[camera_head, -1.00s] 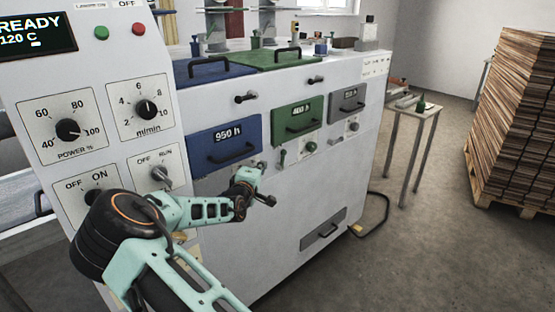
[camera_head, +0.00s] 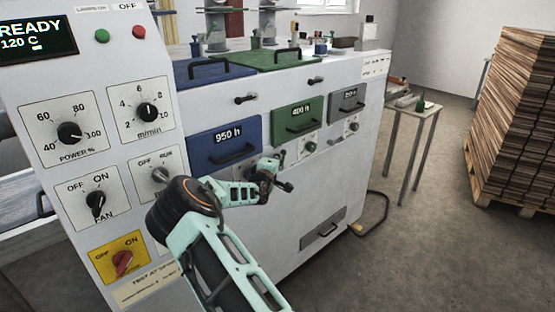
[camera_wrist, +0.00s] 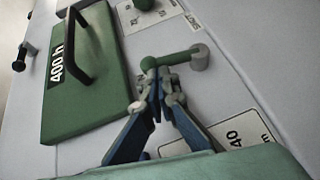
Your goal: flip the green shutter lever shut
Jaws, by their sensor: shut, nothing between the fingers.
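The green shutter lever (camera_wrist: 172,59) shows in the wrist view, below the green 400 h front. It runs from a rounded green end to a pale round pivot (camera_wrist: 200,58). My gripper (camera_wrist: 160,78) is shut and empty, with its fingertips right by the lever's rounded end; I cannot tell whether they touch it. In the head view my gripper (camera_head: 272,165) is against the machine front under the green 400 h front (camera_head: 292,126), and mostly hides the lever there.
A blue 950 h front (camera_head: 226,145) is to the left and a grey one (camera_head: 347,104) to the right. Small dials (camera_head: 310,147) sit close by on the right. A black handle (camera_wrist: 78,45) sticks out from the green front. A side table (camera_head: 413,112) stands beyond the machine.

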